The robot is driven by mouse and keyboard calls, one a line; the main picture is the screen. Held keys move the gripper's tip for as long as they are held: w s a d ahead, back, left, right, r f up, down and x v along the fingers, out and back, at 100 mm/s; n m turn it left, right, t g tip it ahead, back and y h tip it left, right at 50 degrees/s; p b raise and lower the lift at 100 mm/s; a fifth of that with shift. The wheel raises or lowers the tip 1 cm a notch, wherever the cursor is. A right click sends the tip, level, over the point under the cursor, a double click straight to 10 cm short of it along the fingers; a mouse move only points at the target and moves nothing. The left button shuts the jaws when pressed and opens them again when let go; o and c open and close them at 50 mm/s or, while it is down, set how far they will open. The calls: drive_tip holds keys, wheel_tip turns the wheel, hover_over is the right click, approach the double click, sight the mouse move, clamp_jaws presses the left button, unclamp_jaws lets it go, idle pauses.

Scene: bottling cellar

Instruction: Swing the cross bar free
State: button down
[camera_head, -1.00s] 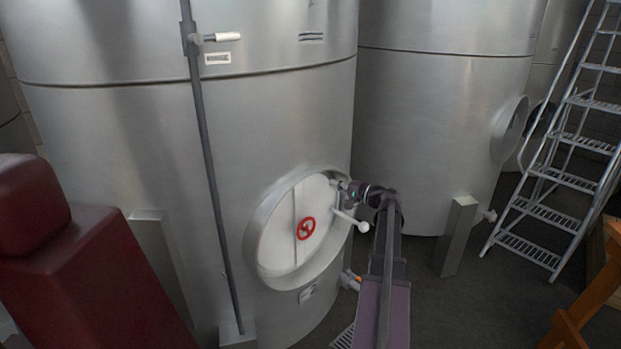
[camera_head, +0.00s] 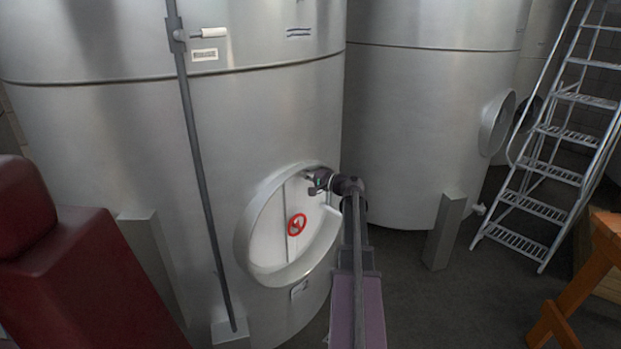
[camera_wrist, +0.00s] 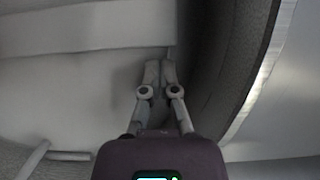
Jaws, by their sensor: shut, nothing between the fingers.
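The round manway door (camera_head: 268,240) sits in a raised metal collar low on the near tank. A red handwheel (camera_head: 297,224) is at its middle, and a pale upright strip that looks like the cross bar runs behind it; its outline is hard to make out. My gripper (camera_head: 314,181) is at the upper right inside of the collar. In the wrist view my gripper (camera_wrist: 159,66) is shut and empty, its tips near the end of a pale flat bar (camera_wrist: 85,30), probably the cross bar. Whether they touch it I cannot tell.
The dark curved collar wall (camera_wrist: 235,60) is close to the right of my fingers. A small rod handle (camera_wrist: 35,158) shows at lower left.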

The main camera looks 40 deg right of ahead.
drive_tip(key=shift+w+a, duration=0.15)
drive_tip(key=shift+w, duration=0.35)
drive_tip(key=shift+s, duration=0.15)
